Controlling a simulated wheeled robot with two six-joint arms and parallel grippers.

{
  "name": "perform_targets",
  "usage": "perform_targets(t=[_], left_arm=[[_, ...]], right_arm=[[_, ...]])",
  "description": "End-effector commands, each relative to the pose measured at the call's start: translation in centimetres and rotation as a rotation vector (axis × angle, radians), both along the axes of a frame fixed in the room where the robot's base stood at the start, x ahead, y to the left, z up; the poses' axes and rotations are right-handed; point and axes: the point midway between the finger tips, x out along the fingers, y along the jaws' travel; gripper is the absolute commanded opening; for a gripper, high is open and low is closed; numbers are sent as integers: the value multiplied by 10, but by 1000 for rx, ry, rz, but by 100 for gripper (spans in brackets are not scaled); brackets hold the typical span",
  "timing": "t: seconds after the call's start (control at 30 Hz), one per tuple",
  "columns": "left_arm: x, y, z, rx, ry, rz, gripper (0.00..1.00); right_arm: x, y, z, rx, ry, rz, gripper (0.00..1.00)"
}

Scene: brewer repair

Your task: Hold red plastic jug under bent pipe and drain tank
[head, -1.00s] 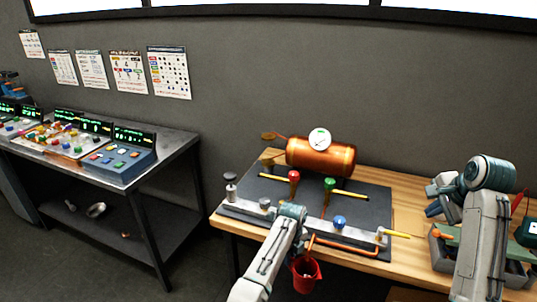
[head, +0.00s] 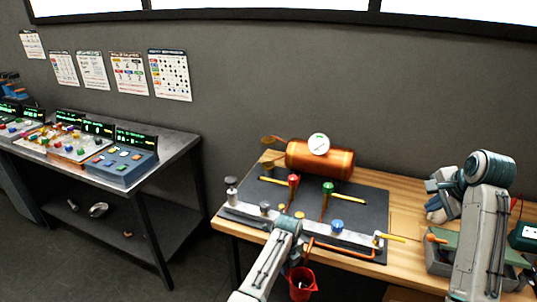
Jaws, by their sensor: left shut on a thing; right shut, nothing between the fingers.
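The red plastic jug (head: 302,285) hangs in front of the table's front edge, below the open end of the bent copper pipe (head: 345,250). My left gripper (head: 291,268) is shut on the jug near its rim; my forearm partly hides the fingers. I cannot tell whether the pipe's end is exactly over the jug's mouth, and no liquid shows. The copper tank (head: 322,157) with a round white gauge (head: 318,144) lies at the back of the dark mat. My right gripper (head: 436,212) is shut and empty over the table's right side.
Red (head: 293,181) and green (head: 328,188) valve knobs stand before the tank, and a blue knob (head: 337,225) sits on the metal strip. A grey bin (head: 440,262) stands at the right. A control bench (head: 150,172) stands at the left, across open floor.

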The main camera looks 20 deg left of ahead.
Motion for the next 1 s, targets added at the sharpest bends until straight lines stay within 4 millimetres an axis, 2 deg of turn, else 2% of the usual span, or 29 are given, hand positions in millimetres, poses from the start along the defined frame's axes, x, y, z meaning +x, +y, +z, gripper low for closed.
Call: perform_targets(t=[0.03, 0.33, 1.0], left_arm=[[-3, 0, 3, 0, 1, 0, 0], [-17, 0, 3, -1, 0, 0, 0], [-57, 0, 0, -1, 0, -1, 0]], right_arm=[[0, 0, 7, 0, 0, 0, 0], [0, 0, 25, 0, 0, 0, 0], [0, 0, 26, 0, 0, 0, 0]])
